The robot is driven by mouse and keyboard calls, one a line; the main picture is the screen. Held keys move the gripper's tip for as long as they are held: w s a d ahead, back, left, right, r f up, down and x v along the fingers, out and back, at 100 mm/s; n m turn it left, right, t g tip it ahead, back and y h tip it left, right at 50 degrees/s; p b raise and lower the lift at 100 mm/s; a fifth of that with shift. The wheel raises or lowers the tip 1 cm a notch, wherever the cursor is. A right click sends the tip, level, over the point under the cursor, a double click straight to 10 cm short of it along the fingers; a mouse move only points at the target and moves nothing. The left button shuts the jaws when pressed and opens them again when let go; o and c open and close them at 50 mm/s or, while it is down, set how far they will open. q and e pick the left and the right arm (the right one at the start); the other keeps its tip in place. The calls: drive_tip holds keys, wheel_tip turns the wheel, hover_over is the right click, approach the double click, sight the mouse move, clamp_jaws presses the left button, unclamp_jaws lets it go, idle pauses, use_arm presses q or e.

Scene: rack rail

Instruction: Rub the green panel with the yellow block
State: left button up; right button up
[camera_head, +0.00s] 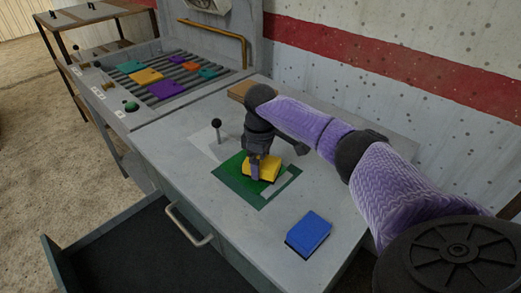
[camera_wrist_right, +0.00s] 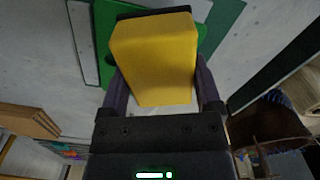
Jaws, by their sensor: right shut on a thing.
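The yellow block (camera_head: 262,170) is at the green panel (camera_head: 240,186) on the grey table, near the panel's middle. My right gripper (camera_head: 256,170) is shut on the yellow block from above. In the right wrist view the yellow block (camera_wrist_right: 153,58) fills the space between the two fingers of my right gripper (camera_wrist_right: 155,85). Part of the green panel (camera_wrist_right: 105,22) shows behind the block there. Whether the block touches the panel I cannot tell for certain. My left gripper does not show.
A blue block (camera_head: 309,233) lies on the table (camera_head: 190,182) at the front right. A black-knobbed lever (camera_head: 216,126) stands left of the panel. A brown block (camera_head: 239,91) lies behind my wrist. An open drawer (camera_head: 62,268) juts out in front. A slatted rack (camera_head: 183,70) holds several coloured tiles.

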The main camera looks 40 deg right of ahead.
drive_tip(key=shift+f, duration=0.9)
